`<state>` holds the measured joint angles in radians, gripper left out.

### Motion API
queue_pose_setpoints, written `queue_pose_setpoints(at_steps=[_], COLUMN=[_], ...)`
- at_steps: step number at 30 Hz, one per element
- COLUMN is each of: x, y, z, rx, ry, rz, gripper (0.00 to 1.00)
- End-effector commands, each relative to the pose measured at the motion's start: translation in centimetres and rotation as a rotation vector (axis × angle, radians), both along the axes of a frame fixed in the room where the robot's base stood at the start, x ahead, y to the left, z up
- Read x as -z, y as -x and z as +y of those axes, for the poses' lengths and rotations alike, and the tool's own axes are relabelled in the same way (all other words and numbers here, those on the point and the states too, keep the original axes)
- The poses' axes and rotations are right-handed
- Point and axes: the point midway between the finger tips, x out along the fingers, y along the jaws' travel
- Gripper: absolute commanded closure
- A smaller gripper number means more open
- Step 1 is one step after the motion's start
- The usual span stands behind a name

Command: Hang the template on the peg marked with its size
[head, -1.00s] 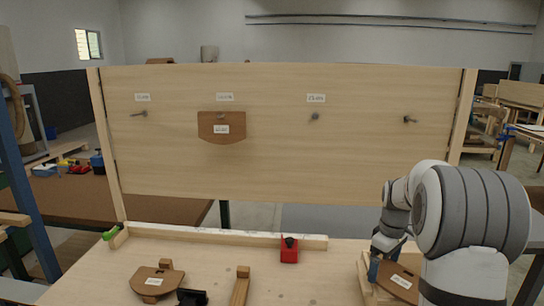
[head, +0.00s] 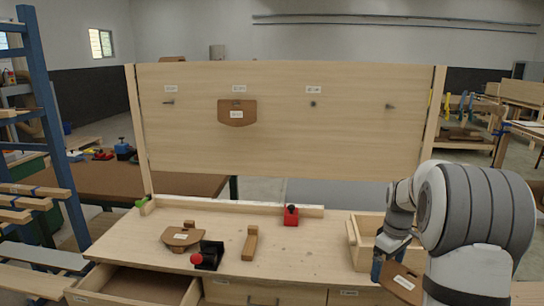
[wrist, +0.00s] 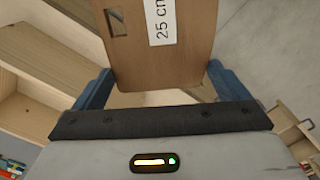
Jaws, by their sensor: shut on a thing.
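My gripper (wrist: 160,74) is shut on a brown template (wrist: 155,55) whose white label reads "25 cm" in the wrist view; a slot shows beside the label. In the head view the gripper (head: 381,266) holds this template (head: 402,284) low at the right, by the bench's right end. The upright board (head: 290,145) carries a row of pegs: left peg (head: 168,102), third peg (head: 313,103) and right peg (head: 390,106) are bare. A template (head: 237,117) hangs at the second, hiding most of it. White labels (head: 314,90) sit above the left three, too small to read; none shows above the right one.
Another template (head: 176,241) lies on the bench (head: 300,258) near a black-and-red tool (head: 208,256) and wood block (head: 250,243). A red object (head: 291,216) stands at the bench's back. A wooden box (head: 353,240) is beside my gripper. A front drawer (head: 135,288) is open.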

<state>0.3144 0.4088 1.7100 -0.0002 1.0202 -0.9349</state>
Motion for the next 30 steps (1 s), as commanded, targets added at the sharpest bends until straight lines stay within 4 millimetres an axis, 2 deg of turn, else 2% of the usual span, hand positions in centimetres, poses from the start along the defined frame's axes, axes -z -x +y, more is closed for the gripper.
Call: queue_pose_setpoints(at_steps=[1,11,16,21,25,30], x=[1.1,7.5,12.1,16.6,18.4,19.1], y=[0.0,0.0,1.1,3.1,4.1,4.6], z=[0.9,6.1,10.1,13.9,15.5,16.2], rx=[0.017,0.204,0.349,0.509,0.585,0.623], ry=[-0.003,-0.003,-0.003,-0.003,-0.004,-0.006], rz=[0.007,0.007,0.01,0.008,0.005,0.002], gripper=[0.33,0.33,0.33,0.33,0.33,0.33])
